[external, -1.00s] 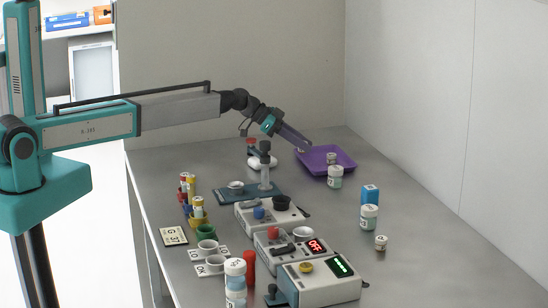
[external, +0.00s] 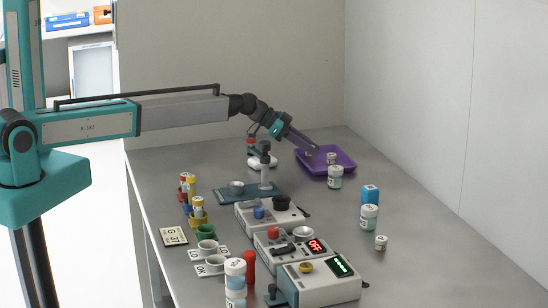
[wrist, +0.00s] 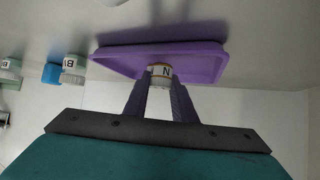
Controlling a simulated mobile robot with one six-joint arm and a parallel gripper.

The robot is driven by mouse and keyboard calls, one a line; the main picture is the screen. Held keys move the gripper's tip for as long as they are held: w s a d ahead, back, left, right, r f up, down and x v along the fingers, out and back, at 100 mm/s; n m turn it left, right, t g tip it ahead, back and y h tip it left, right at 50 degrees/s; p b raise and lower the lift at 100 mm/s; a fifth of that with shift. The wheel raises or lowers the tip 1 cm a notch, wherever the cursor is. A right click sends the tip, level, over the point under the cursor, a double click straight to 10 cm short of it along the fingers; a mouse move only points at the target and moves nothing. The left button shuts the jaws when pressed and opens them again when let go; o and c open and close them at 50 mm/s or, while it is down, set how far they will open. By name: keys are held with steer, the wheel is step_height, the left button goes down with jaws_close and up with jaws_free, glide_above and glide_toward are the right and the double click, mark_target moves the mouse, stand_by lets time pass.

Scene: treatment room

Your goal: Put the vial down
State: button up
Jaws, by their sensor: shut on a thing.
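My gripper (external: 312,153) reaches down from the left to the purple tray (external: 347,166) at the back of the bench. In the wrist view, my gripper (wrist: 161,84) is shut on a small vial (wrist: 161,74) with an orange band and a dark letter on a white label. The vial sits between the fingertips, in front of the purple tray (wrist: 205,62). In the external view the vial is mostly hidden by the fingers. I cannot tell whether its base touches the tray.
A pale-green jar (external: 335,178) stands by the tray's near edge, with a grey-capped container (external: 332,158) behind it. A stand (external: 265,170) is left of the tray.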

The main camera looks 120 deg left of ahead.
steer(key=shift+f+p, duration=0.3)
steer(key=shift+f, duration=0.6)
steer(key=shift+f+b, duration=0.15)
steer(key=shift+b, duration=0.15)
steer(key=o, duration=1)
steer(key=shift+r, duration=0.2)
steer(key=shift+s+d+r, duration=0.2)
steer(key=shift+s, duration=0.25)
steer(key=b+v, duration=0.3)
steer(key=v, duration=0.8)
steer(key=shift+w+r, duration=0.1)
